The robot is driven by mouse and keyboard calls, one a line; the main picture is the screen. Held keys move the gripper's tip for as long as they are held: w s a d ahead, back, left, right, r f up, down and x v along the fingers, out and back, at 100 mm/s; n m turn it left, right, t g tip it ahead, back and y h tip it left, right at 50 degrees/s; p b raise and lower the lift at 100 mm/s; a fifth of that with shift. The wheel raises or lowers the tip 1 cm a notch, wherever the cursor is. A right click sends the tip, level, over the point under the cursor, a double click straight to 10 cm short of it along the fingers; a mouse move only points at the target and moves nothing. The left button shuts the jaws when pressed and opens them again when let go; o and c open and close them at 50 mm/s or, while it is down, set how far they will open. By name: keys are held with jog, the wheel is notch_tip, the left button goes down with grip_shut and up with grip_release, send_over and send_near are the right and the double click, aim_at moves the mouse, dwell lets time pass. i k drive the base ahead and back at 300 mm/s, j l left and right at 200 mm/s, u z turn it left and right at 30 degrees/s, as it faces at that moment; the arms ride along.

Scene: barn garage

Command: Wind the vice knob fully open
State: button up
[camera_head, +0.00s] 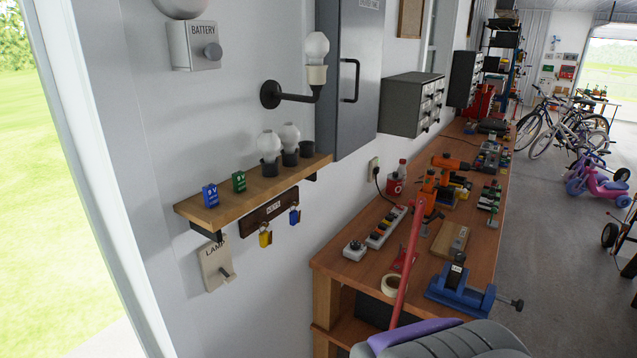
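A blue vice (447,293) sits at the near right corner of the wooden workbench. Its dark knob (518,304) sticks out past the bench's right edge, on a thin rod. A small dark labelled piece (457,272) stands upright at the vice. The jaw gap is too small to make out, so I cannot tell how far open the vice is. My gripper does not show in this view.
The workbench (340,262) runs away along the wall, with a power strip (386,228), tape roll (394,285) and orange drill (450,163). A slanted red pole (409,258) and a grey rounded object (450,342) stand in front. Floor right of the bench is open (560,240).

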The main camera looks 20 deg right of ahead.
aim_at(519, 305)
jog(key=k+l+z, duration=0.15)
jog(key=l, duration=0.25)
jog(key=k+l+z, duration=0.1)
jog(key=l, duration=0.3)
jog(key=k+l+z, duration=0.15)
jog(key=l, duration=0.3)
jog(key=k+l+z, duration=0.1)
jog(key=l, duration=0.3)
jog(key=k+l+z, duration=0.15)
jog(key=l, duration=0.35)
jog(key=i+l, duration=0.15)
jog(key=l, duration=0.15)
jog(key=i+l+u, duration=0.15)
jog(key=l, duration=0.2)
jog(key=i+l, duration=0.1)
jog(key=l, duration=0.2)
jog(key=i+l+u, duration=0.1)
jog(key=l, duration=0.25)
